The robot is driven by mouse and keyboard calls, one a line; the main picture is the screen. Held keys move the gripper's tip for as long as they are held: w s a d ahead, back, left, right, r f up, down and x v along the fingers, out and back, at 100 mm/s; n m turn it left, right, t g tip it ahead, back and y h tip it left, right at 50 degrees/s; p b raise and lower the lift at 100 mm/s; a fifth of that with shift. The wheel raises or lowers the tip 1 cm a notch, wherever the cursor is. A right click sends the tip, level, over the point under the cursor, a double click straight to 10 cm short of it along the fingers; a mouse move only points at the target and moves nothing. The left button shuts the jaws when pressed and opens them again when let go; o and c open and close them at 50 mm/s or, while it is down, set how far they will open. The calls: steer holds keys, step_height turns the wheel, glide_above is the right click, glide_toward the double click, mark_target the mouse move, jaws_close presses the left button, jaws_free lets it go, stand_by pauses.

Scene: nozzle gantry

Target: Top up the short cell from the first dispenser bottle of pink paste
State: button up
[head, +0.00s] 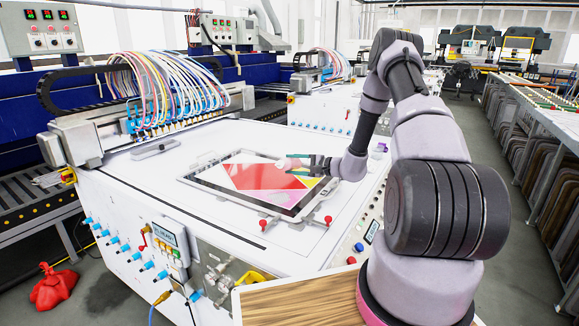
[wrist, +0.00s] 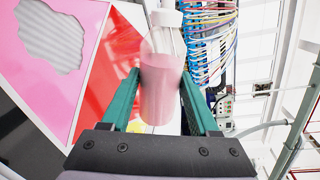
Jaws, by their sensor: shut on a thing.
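My gripper (head: 303,164) is over the framed panel in the head view. In the wrist view its green fingers (wrist: 160,78) are shut on a clear bottle of pink paste (wrist: 160,97) with a white cap. The panel (head: 186,180) lies on the white table, split into red, yellow, white and pink cells. The pink cell (wrist: 72,78) fills the left of the wrist view. It has an irregular pale, ribbed patch (wrist: 52,35) without pink. In the head view my gripper largely hides the bottle. I cannot tell whether the bottle touches the panel.
Red-knobbed clamps (head: 327,221) stand at the panel's near edge. A gantry with blue nozzles and coloured hoses (head: 160,85) spans the table's left end. A small metal piece (head: 155,149) lies near it. Small purple-topped items (head: 380,149) stand at the right edge.

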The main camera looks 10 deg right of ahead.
steer(key=d+n, duration=0.1)
steer(key=w+n, duration=0.1)
steer(key=n, duration=0.1)
steer(key=shift+w+d+f+h, duration=0.2)
steer(key=shift+w+d+h, duration=0.1)
steer(key=shift+d+h, duration=0.1)
steer(key=n, duration=0.1)
steer(key=n+t, duration=0.1)
steer(key=n, duration=0.1)
steer(key=s+a+n, duration=0.1)
steer(key=shift+r+h, duration=0.3)
steer(key=shift+r, duration=0.1)
steer(key=n, duration=0.2)
steer(key=s+a+n+t, duration=0.1)
steer(key=s+a+n, duration=0.1)
steer(key=n, duration=0.1)
steer(key=shift+r+n, duration=0.3)
steer(key=shift+r, duration=0.05)
steer(key=c, duration=0.4)
stand_by(2.6)
jaws_close()
stand_by(0.4)
